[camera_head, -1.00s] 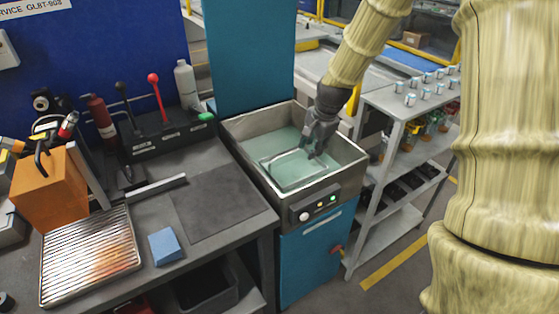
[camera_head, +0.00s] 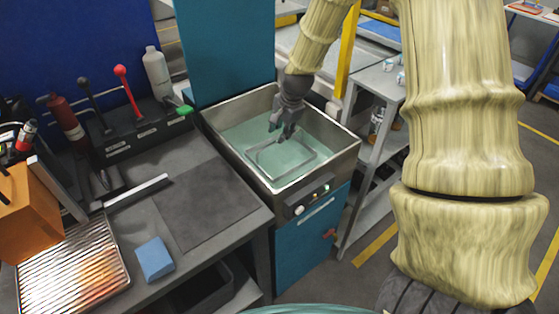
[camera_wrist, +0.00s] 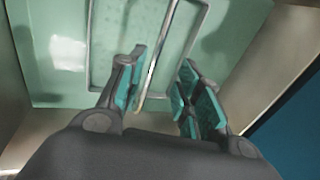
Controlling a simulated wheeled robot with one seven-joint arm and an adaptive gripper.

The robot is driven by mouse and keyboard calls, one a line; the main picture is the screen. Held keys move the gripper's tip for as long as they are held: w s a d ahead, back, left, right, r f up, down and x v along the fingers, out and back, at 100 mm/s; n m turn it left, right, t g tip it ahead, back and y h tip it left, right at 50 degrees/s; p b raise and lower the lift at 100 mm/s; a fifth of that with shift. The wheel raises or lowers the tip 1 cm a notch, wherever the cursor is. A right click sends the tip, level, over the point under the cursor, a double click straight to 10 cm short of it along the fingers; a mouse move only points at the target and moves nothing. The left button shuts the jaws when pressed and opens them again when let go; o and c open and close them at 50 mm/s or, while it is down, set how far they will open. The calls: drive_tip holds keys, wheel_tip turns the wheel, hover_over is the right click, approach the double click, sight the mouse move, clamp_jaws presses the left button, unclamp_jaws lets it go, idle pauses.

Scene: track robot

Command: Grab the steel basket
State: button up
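The steel basket (camera_head: 262,148) sits in the greenish liquid of the steel wash tank (camera_head: 345,152), its rectangular wire frame showing near the surface. My gripper (camera_head: 282,134) reaches down into the tank at the basket's back edge. In the wrist view my gripper (camera_wrist: 160,90) is open, its teal-padded fingers spread apart. A wire bar of the basket (camera_wrist: 152,68) runs between the two fingers, nearer the left one. I see no finger closed on it. The lower parts of the basket are blurred by the liquid.
A workbench left of the tank holds a blue sponge (camera_head: 155,258), a ribbed metal tray (camera_head: 118,262), a grey bottle (camera_head: 157,72) and an orange block (camera_head: 28,215). A grey shelf rack (camera_head: 352,190) stands close at the right. A teal panel (camera_head: 225,45) rises behind the tank.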

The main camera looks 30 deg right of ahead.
drive_tip(key=f, duration=0.2)
drive_tip(key=f+p, duration=0.1)
drive_tip(key=shift+w+d+f, duration=0.15)
drive_tip(key=shift+d, duration=0.1)
drive_tip(key=shift+x, duration=0.8)
clamp_jaws()
